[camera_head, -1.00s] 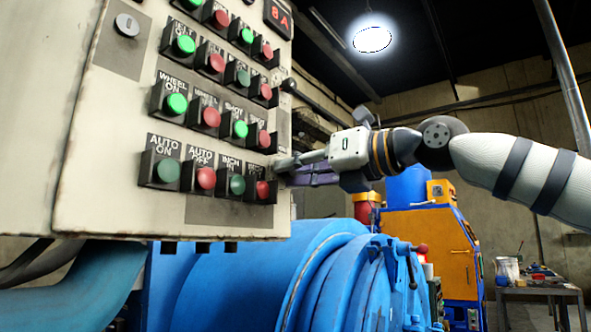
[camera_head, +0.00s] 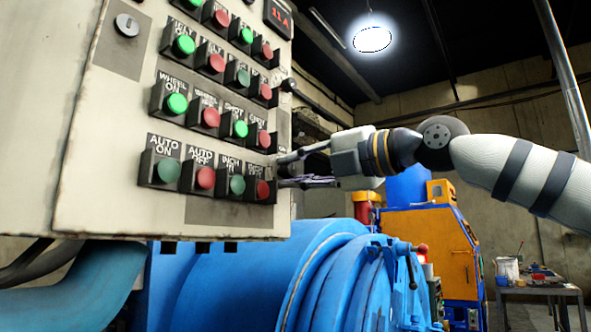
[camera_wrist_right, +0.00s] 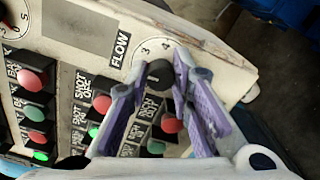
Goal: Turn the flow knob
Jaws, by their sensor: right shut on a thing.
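The black flow knob (camera_wrist_right: 158,78) sits on the cream control panel (camera_wrist_right: 95,25) in the right wrist view, with a FLOW label (camera_wrist_right: 119,49) and the dial numbers 3 and 4 beside it. My right gripper (camera_wrist_right: 160,70) has its purple-padded fingers on either side of the knob, shut on it. In the head view the right gripper (camera_head: 288,170) reaches in from the right to the panel's (camera_head: 232,212) right edge; the knob is hidden there. A red display (camera_head: 278,14) at the panel top seems to read 11 A. My left gripper is not in view.
Rows of green and red buttons (camera_head: 176,104) cover the panel close to my right fingers. A large blue machine (camera_head: 260,270) lies below.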

